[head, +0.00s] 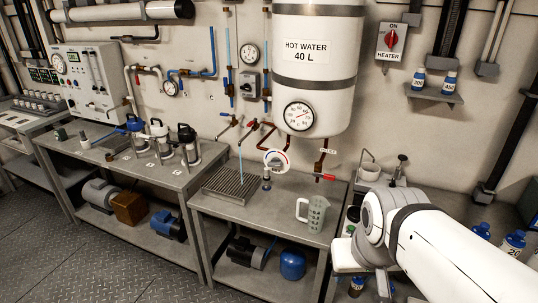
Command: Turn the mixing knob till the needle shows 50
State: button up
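A round white dial (276,161) with a red and blue band stands over the right bench, just right of the drain grate; it looks like the mixing knob. A round needle gauge (298,116) sits low on the white hot water tank (314,75). A smaller gauge (250,54) is on the wall left of the tank. Their needle readings are too small to tell, and which one the task means is not clear. My white arm reaches in from the lower right, well right of the dial and apart from it. My gripper's fingers cannot be made out.
A thin stream of water falls onto the drain grate (232,186). A measuring jug (313,213) stands on the bench between the dial and my arm. A red-handled heater switch (391,41) and a bottle shelf (434,94) are on the wall. Floor at lower left is clear.

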aim_at(275, 161)
jog(key=i, duration=0.9)
jog(key=z, duration=0.05)
